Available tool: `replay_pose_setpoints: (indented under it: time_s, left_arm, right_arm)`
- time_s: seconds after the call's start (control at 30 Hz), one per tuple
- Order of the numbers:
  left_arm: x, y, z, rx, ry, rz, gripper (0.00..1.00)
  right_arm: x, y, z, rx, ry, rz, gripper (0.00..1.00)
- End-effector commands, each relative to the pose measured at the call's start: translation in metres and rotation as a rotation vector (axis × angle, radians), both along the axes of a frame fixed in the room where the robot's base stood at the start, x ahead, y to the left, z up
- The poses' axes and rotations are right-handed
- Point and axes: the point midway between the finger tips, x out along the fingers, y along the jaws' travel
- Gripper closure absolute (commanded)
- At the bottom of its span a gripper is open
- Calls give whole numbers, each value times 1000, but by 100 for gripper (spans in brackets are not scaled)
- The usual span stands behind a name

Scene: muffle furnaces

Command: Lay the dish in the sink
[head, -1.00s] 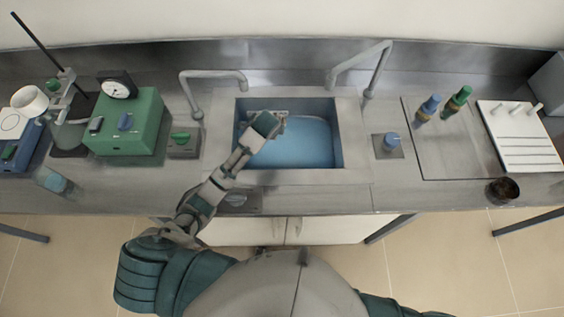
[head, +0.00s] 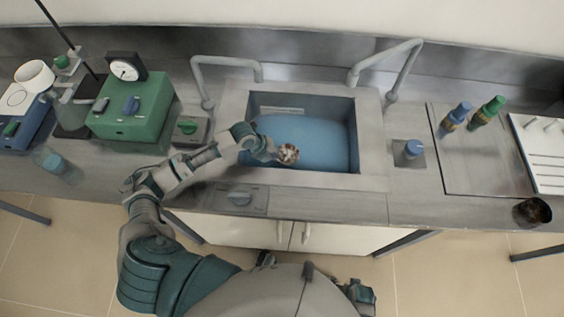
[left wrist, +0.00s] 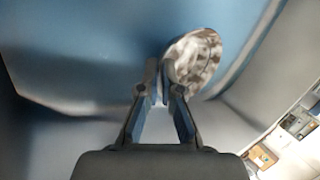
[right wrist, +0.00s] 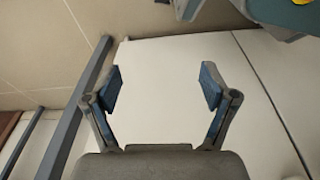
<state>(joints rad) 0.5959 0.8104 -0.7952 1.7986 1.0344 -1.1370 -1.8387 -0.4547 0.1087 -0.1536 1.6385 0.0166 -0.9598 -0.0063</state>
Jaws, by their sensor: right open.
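The dish (head: 289,153) is small and round with a mottled brown and white face. It is tilted at the tip of my left gripper (head: 272,151), inside the sink opening near the front wall. In the left wrist view the left gripper's fingers (left wrist: 160,75) are nearly together, with the rim of the dish (left wrist: 197,58) at their tips and its face to the right. The sink (head: 368,150) has a blue basin and a pale rim. Its gap to the dish cannot be told. My right gripper (right wrist: 160,88) is open and empty, low in front of white cabinet doors.
Two grey taps (head: 225,62) (head: 390,65) stand behind the sink. A green box with a dial (head: 135,108) is at left, two bottles (head: 470,115) and a dark cup (head: 531,211) at right. The counter's front edge runs below the sink.

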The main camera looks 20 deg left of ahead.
Motion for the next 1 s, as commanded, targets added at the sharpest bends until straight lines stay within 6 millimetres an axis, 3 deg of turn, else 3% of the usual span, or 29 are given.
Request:
replay_pose_setpoints:
  time_s: [0.47, 0.67, 0.7, 0.73, 1.0]
  left_arm:
    - [-1, 6, -62, -10, 2, 1, 100]
    - [0, 4, -62, -5, 1, 0, 100]
    - [0, 3, -62, -4, 1, -1, 87]
    - [0, 3, -62, -4, 1, -1, 83]
    - [0, -1, -61, -1, 1, 0, 83]
  right_arm:
    - [9, 6, 21, -9, -8, -4, 16]
    - [9, 5, 22, -6, -7, -3, 16]
    - [9, 4, 22, -6, -7, -2, 16]
    - [9, 4, 22, -6, -7, -2, 16]
    - [11, 4, 21, -6, -8, -2, 16]
